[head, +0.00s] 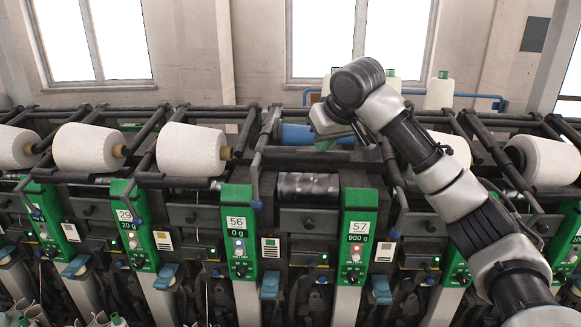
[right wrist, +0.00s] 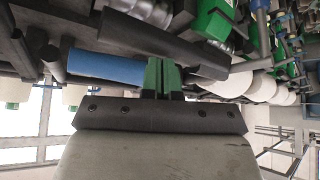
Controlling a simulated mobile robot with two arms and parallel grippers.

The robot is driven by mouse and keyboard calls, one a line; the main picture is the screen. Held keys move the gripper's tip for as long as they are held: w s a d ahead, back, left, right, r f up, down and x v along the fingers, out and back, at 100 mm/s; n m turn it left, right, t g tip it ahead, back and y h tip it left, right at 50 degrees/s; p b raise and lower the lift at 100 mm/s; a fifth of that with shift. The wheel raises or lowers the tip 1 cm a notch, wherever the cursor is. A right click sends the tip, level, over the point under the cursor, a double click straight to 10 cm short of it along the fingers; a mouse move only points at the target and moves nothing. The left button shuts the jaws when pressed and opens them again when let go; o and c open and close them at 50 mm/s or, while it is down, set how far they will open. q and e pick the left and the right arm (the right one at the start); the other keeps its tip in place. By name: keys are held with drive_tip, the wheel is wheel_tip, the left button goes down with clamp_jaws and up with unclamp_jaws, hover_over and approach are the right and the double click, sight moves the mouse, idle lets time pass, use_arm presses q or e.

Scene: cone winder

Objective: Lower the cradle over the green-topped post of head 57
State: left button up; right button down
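Head 57's green-topped post (head: 358,225) stands right of centre in the head view; its display reads 900 g. Left of it, a bare dark drum (head: 308,184) shows. Behind and above the drum is the dark cradle frame (head: 262,155), apparently raised, with a blue tube (head: 298,134) behind it. My right gripper (head: 326,145) reaches in from the right over this frame. In the right wrist view its green fingers (right wrist: 162,77) are close together, with a thin dark gap. Their tips meet a dark bar (right wrist: 165,44) beside the blue tube (right wrist: 107,67); the contact is partly hidden. My left gripper is not in view.
Head 56's green-topped post (head: 237,222) stands to the left. White cones (head: 190,150) sit on neighbouring heads, and another cone (head: 548,160) is at the right. Dark rails run behind the heads. My right arm covers part of the area right of head 57.

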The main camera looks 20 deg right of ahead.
sight(324, 156)
drive_tip(key=shift+f+b, duration=0.75)
drive_tip(key=shift+f, duration=1.35)
drive_tip(key=shift+r+p, duration=0.35)
drive_tip(key=shift+r, duration=0.1)
drive_tip(key=r+p, duration=0.1)
drive_tip(key=s+r+p, duration=0.1)
drive_tip(key=r, duration=0.1)
drive_tip(key=s+a+r+p, duration=0.1)
drive_tip(key=shift+s+a+r+p, duration=0.1)
drive_tip(key=shift+s+r+p, duration=0.1)
drive_tip(key=shift+r+p, duration=0.1)
drive_tip(key=shift+s+r, duration=0.15)
drive_tip(key=shift+s+a+r, duration=0.3)
drive_tip(key=shift+s+r, duration=0.15)
drive_tip(key=shift+r, duration=0.3)
